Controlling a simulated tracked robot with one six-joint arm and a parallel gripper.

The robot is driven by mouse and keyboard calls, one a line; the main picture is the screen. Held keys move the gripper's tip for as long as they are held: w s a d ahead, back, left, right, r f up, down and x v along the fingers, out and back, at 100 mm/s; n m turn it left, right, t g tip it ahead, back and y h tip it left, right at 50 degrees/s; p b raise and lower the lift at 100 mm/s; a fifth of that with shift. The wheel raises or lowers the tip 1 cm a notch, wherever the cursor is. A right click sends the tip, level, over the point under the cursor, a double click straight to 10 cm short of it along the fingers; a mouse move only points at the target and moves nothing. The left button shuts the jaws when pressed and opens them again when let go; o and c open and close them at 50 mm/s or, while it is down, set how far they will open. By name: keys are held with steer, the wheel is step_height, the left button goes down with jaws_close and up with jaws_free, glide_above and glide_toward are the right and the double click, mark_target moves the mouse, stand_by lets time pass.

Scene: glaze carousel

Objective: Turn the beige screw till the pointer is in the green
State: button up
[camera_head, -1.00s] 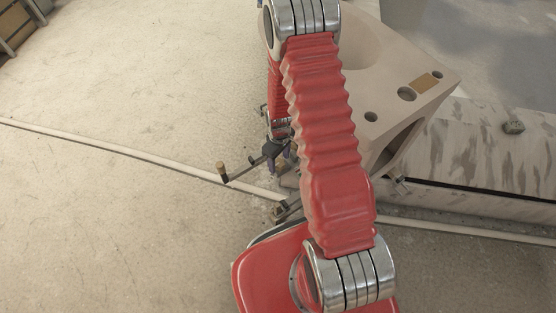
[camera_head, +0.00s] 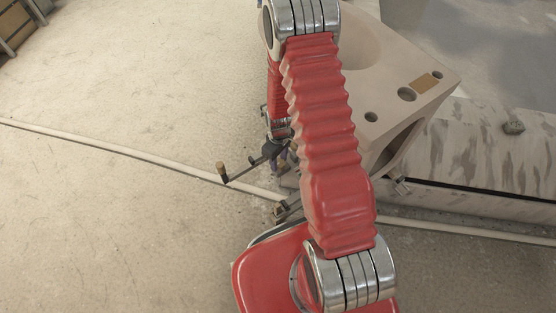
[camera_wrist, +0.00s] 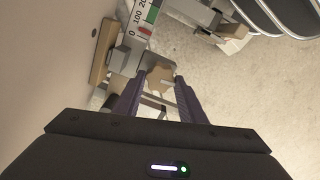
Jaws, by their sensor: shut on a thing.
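The beige screw (camera_wrist: 158,79) shows in the wrist view as a tan, angular head between my purple fingertips. My gripper (camera_wrist: 159,86) is shut on it. In the head view my gripper (camera_head: 279,158) is small and partly behind my red arm, low beside the beige block. The screw and scale cannot be made out there.
A beige block (camera_head: 428,100) with round holes stands right of my arm, by a stained slab (camera_head: 480,150). A pale pipe (camera_head: 120,151) crosses the floor. Floor at left is open.

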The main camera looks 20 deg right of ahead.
steer(key=shift+d, duration=0.2)
stand_by(0.6)
steer(key=shift+m, duration=2.8)
steer(key=shift+w+a+m, duration=0.1)
steer(key=shift+m, duration=1.6)
steer(key=o, duration=1)
steer(key=shift+r, duration=0.1)
